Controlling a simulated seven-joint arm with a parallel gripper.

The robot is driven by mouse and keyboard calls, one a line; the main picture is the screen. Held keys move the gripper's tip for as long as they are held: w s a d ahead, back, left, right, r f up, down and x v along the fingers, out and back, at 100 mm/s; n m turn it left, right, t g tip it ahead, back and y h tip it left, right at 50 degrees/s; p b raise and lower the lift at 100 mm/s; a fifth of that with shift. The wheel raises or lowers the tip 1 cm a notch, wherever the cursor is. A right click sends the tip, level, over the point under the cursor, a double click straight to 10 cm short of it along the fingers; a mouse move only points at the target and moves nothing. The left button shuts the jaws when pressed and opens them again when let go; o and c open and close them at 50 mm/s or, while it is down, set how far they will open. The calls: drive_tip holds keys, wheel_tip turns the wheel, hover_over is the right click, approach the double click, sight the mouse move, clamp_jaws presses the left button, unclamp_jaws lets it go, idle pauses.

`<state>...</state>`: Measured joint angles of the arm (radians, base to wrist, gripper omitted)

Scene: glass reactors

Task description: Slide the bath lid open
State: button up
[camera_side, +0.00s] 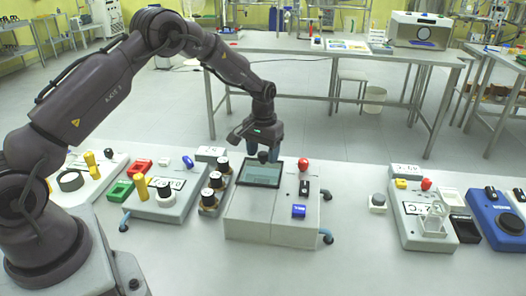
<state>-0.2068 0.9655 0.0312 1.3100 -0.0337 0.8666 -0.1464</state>
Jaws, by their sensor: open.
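The bath appears to be the light grey box (270,215) in the middle of the bench. A round black knob (263,157) stands at the plate's back edge. My gripper (264,153) points down over that edge with its fingers apart, one on each side of the knob. Whether the fingers touch the knob cannot be told from this view.
A red ball knob (303,164), a black switch (305,188) and a blue button (298,211) sit on the box's right side. Black-capped bottles (208,199) stand close at its left.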

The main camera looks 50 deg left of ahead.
clamp_jaws()
drive_tip(key=s+d, duration=0.7)
drive_tip(key=shift+s+d, duration=0.2)
drive_tip(key=shift+d, duration=0.05)
unclamp_jaws()
wheel_tip(320, 180, up, 13)
idle(0.6)
